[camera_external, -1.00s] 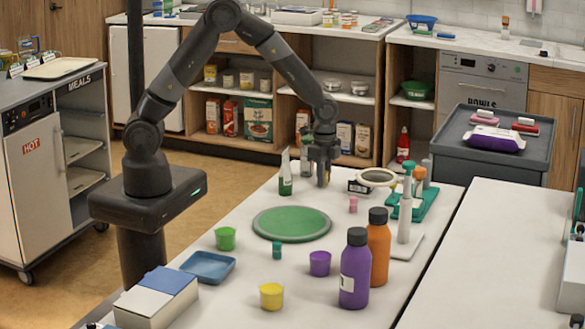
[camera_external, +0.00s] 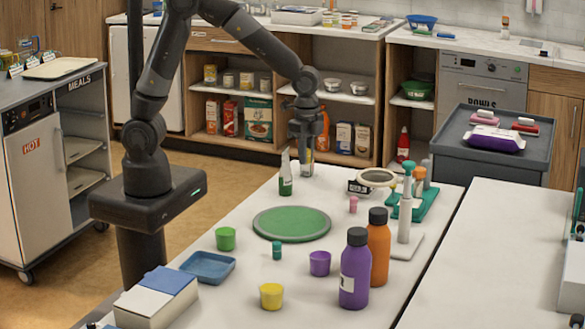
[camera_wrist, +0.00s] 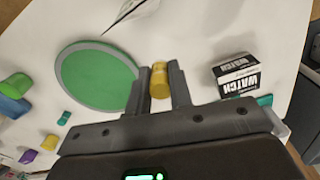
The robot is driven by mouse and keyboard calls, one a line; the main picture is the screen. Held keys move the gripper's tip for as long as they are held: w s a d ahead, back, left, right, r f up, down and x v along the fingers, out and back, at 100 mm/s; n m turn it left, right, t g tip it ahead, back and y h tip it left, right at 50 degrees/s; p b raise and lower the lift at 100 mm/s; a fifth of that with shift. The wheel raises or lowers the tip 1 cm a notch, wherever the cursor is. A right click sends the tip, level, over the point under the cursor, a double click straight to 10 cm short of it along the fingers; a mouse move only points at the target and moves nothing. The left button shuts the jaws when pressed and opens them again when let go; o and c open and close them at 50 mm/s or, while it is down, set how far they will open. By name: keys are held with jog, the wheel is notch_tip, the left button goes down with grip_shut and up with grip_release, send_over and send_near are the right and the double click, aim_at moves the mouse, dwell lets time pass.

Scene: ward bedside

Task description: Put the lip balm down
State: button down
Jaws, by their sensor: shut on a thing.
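My gripper (camera_external: 307,168) is over the far end of the white table, just right of a small green spray bottle (camera_external: 286,175). In the wrist view its two fingers (camera_wrist: 160,84) are shut on a short yellow cylinder, which I take to be the lip balm (camera_wrist: 159,78). Only a bit of yellow shows between the fingers in the outside view. I cannot tell whether the lip balm touches the table top (camera_external: 225,285).
A green round mat (camera_external: 291,223) lies nearer. Right of my gripper are a black-and-white box (camera_wrist: 238,76) and a white round item (camera_external: 376,177). Purple (camera_external: 355,270) and orange (camera_external: 379,248) bottles stand nearer. The table around my gripper is largely clear.

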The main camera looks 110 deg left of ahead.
jog(key=s+d+r, duration=0.1)
jog(key=s+d, duration=0.1)
jog(key=d, duration=1.2)
jog(key=s+d+r, duration=0.1)
jog(key=s+d, duration=0.2)
jog(key=d, duration=1)
send_over(285, 222)
notch_tip(285, 222, down, 7)
jog(key=shift+d+f, duration=0.1)
jog(key=shift+f, duration=1.95)
jog(key=shift+f, duration=0.1)
jog(key=c, duration=1.3)
grip_release()
